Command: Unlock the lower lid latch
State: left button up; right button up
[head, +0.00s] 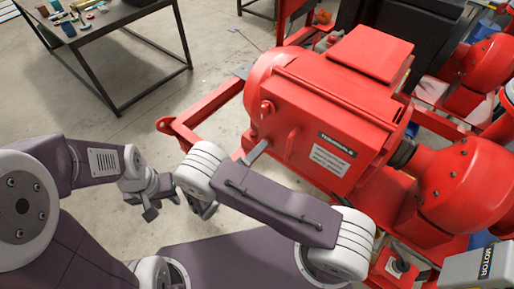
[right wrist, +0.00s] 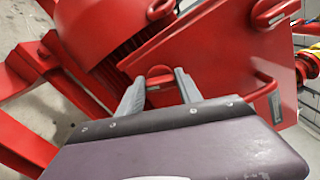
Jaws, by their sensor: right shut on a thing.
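The red terminal box (head: 330,110) sits on the red motor, its front lid marked TERMINALS. In the right wrist view, the two grey fingers of my right gripper (right wrist: 161,88) stand on either side of a red lid latch (right wrist: 158,72) and are shut on it. In the head view my right gripper (head: 257,152) reaches the box's lower left side; its wrist and arm hide most of the hold. Another red latch (head: 267,107) shows higher on the box's left edge. My left gripper (head: 160,204) is open and empty, over the floor left of the motor.
A red bar handle (head: 291,141) stands out from the lid close to my right gripper. The red skid frame (head: 190,128) runs left of the motor. A dark table (head: 110,22) with small items stands at the back left. Bare floor lies between.

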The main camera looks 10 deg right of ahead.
jog(key=shift+d+n+p, duration=0.1)
jog(key=shift+n+p, duration=0.3)
jog(key=shift+n, duration=1.5)
